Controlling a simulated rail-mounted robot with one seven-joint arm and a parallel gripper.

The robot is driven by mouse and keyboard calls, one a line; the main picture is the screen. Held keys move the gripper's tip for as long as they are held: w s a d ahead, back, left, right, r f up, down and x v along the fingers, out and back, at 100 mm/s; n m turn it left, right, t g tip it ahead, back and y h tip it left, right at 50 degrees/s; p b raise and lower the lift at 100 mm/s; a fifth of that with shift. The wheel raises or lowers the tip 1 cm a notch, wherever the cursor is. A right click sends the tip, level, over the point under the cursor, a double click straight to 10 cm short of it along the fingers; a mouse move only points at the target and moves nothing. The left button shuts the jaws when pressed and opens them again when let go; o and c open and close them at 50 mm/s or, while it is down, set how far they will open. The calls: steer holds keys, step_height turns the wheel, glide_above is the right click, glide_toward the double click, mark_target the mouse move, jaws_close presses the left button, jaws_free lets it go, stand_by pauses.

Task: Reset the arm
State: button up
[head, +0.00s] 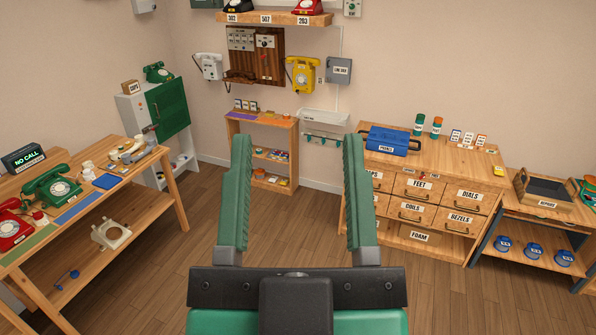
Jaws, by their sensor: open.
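My gripper (297,200) is in the lower middle of the head view. Its two green fingers point up and away, set wide apart. It is open, with nothing between the fingers. It is over the open wooden floor as seen here, and the furniture stands beyond it and to the sides. I see no object touching the fingers.
A wooden workbench (150,190) with green and red dial phones stands at left. A low shelf (290,125) stands at the back wall. A labelled drawer cabinet (405,171) and a side table (520,205) stand at right. The wooden floor (480,305) is clear.

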step_height(320, 180, up, 10)
steer(key=p, duration=0.9)
steer(key=shift+p, duration=0.4)
steer(key=shift+w+a+f, duration=0.1)
